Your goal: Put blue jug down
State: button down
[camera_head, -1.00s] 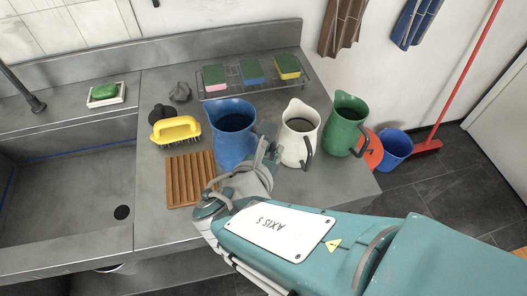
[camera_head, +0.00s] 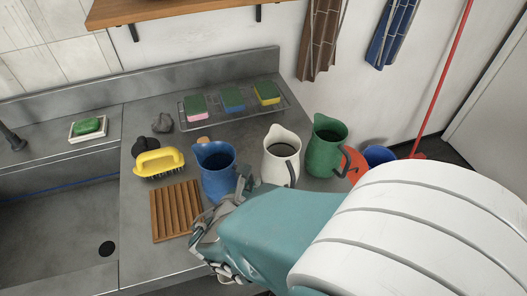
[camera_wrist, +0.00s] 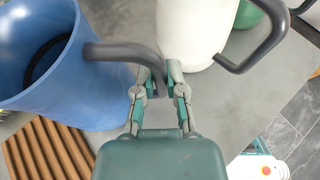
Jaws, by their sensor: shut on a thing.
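The blue jug (camera_head: 217,176) stands upright on the grey counter (camera_head: 150,250) in the head view, or so close to it that no gap shows. It fills the left of the wrist view (camera_wrist: 35,60). Its dark handle runs right to my gripper (camera_wrist: 160,78), whose fingers are shut on the handle's end. In the head view my gripper (camera_head: 243,185) is partly hidden by my own arm. The cream jug (camera_head: 281,155) stands just right of the blue one, close to my fingers in the wrist view (camera_wrist: 190,30).
The green jug (camera_head: 325,147) stands further right. A wooden slatted rack (camera_head: 175,211) and yellow brush (camera_head: 159,162) lie left of the blue jug. A wire rack (camera_head: 236,115) with sponges is behind. The sink (camera_head: 60,230) is at left; a blue bucket (camera_head: 379,155) is beyond the counter.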

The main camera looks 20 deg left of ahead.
jog(key=shift+f, duration=0.1)
jog(key=c, duration=0.7)
grip_release()
jog(key=shift+a, duration=0.1)
jog(key=v, duration=1.2)
